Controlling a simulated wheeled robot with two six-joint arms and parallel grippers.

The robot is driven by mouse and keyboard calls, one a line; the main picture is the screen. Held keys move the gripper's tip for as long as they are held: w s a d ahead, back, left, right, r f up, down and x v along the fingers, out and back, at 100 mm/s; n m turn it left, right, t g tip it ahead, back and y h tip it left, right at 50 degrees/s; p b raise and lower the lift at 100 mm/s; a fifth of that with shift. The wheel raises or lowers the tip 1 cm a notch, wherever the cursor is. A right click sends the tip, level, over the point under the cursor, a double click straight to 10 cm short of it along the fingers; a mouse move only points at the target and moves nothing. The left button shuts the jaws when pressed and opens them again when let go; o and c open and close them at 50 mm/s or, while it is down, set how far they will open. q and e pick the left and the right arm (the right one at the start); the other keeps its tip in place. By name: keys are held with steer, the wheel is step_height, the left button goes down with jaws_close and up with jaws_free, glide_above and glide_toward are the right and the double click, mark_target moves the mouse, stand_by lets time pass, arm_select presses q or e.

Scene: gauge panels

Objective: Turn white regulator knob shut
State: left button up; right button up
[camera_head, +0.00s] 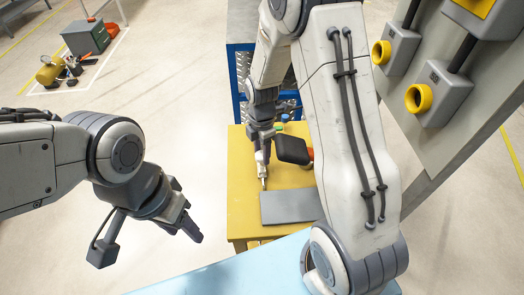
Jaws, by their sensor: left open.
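I cannot make out a white regulator knob; my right arm covers much of the middle of the head view. My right gripper (264,184) points down over the yellow table (240,200), close to the near grey plate (289,206). Its fingertips are small and look close together, and I cannot tell whether they hold anything. My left gripper (194,230) hangs open at the left, over bare floor and apart from the table.
A black object (293,150) lies on the table beside my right gripper. A grey panel (446,140) with yellow-ringed boxes (420,98) stands at the right. A light blue surface (225,278) is in front. Open floor lies left; a green-grey box (85,37) is far off.

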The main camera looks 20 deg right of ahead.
jaws_close()
steer(key=shift+m, duration=0.3)
steer(key=m, duration=0.2)
steer(key=shift+m+p, duration=0.3)
steer(key=shift+p, duration=0.1)
steer(key=m, duration=0.3)
steer(key=shift+m+p, duration=0.3)
steer(key=m, duration=0.3)
steer(key=shift+m, duration=0.3)
steer(key=shift+m+p, duration=0.45)
steer(key=shift+m, duration=1.35)
